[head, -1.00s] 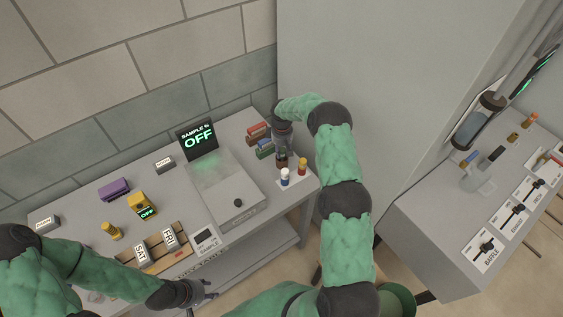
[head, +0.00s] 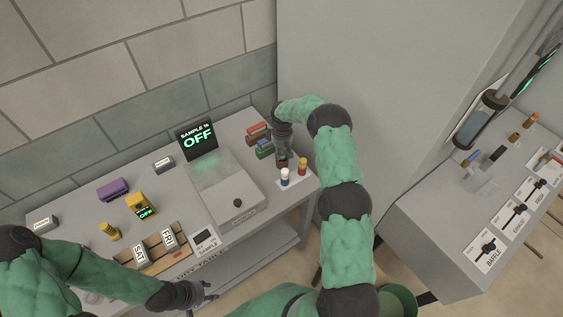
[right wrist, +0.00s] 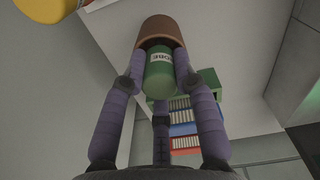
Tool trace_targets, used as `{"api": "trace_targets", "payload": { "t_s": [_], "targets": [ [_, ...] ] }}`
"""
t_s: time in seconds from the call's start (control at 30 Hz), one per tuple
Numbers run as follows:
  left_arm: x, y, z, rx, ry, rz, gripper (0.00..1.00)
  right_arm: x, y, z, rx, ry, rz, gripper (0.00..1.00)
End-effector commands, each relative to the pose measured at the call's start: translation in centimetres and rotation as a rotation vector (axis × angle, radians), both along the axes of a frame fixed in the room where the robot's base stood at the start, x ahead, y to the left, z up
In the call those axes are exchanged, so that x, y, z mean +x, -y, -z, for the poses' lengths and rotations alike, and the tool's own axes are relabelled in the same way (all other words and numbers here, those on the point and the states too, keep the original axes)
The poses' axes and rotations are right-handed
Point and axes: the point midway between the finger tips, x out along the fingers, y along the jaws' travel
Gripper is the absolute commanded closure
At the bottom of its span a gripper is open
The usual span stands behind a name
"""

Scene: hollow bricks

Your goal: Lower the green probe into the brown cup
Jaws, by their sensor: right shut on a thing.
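The green probe (right wrist: 158,75), with a white label, is between the fingers of my right gripper (right wrist: 159,84), which is shut on it. In the right wrist view the brown cup (right wrist: 160,28) lies just past the fingertips, and the probe's far end is inside its dark mouth. How deep it sits is hidden. In the head view my right gripper (head: 284,158) points down at the table's right end, hiding the probe and most of the cup. My left gripper (head: 207,293) is empty with fingers apart, in front of the table.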

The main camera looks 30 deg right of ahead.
Motion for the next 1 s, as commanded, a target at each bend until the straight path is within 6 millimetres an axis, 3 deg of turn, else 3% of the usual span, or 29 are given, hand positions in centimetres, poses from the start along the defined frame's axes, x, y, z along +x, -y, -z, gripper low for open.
{"api": "trace_targets", "payload": {
  "t_s": [0.43,0.47,0.53,0.57,1.0],
  "targets": [
    [0.0,0.0,0.26,0.0,0.0,0.0,0.6,0.0,0.01,0.31,0.0,0.0,0.0,1.0],
    [0.0,0.0,0.26,0.0,0.0,0.0,0.6,0.0,0.01,0.32,0.0,0.0,0.0,0.68],
    [0.0,0.0,0.26,0.0,0.0,0.0,0.6,0.0,0.01,0.32,0.0,0.0,0.0,0.48],
    [0.0,0.0,0.26,0.0,0.0,0.0,0.6,0.0,0.0,0.32,0.0,0.0,0.0,0.43],
    [0.01,0.0,0.27,0.0,0.0,0.0,0.6,0.03,0.02,-0.45,-0.001,0.0,0.0,0.43]
  ]
}}
